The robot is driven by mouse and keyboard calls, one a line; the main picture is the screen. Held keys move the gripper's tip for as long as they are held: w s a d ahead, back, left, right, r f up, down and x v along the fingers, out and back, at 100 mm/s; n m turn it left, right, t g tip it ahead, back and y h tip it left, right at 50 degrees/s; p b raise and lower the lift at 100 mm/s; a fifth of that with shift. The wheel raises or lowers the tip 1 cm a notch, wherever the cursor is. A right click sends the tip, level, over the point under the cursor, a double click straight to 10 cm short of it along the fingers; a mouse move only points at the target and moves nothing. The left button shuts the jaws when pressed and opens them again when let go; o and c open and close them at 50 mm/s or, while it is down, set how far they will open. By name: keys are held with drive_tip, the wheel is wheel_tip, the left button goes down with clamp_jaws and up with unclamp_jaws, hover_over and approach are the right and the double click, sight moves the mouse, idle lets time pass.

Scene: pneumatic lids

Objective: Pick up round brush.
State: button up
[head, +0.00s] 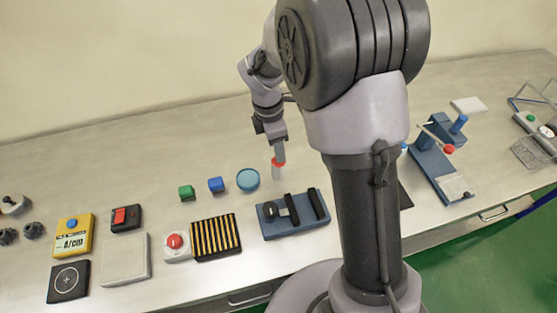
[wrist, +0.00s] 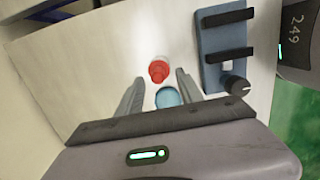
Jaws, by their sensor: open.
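My gripper (head: 279,158) points down over the table, and in the wrist view its two fingers (wrist: 160,78) stand apart with nothing held. A small upright red piece with a pale part (head: 278,170) stands right below the fingertips in the head view. It also shows in the wrist view (wrist: 158,70), just beyond the gap between the fingertips. It may be the round brush, but its bristles cannot be made out. A round light-blue dish (head: 248,180) lies to its left in the head view. The dish (wrist: 168,97) appears between the fingers in the wrist view.
A blue base with black bars and a knob (head: 293,226) lies in front. A striped block (head: 216,238) and a red-button box (head: 176,246) are front left. The table behind is clear.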

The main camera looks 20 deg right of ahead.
drive_tip(key=f, duration=0.2)
drive_tip(key=f+b, duration=0.1)
drive_tip(key=shift+w+d+f, duration=0.15)
drive_tip(key=shift+d+f, duration=0.1)
drive_tip(key=shift+f, duration=0.05)
drive_tip(key=shift+r, duration=0.1)
clamp_jaws()
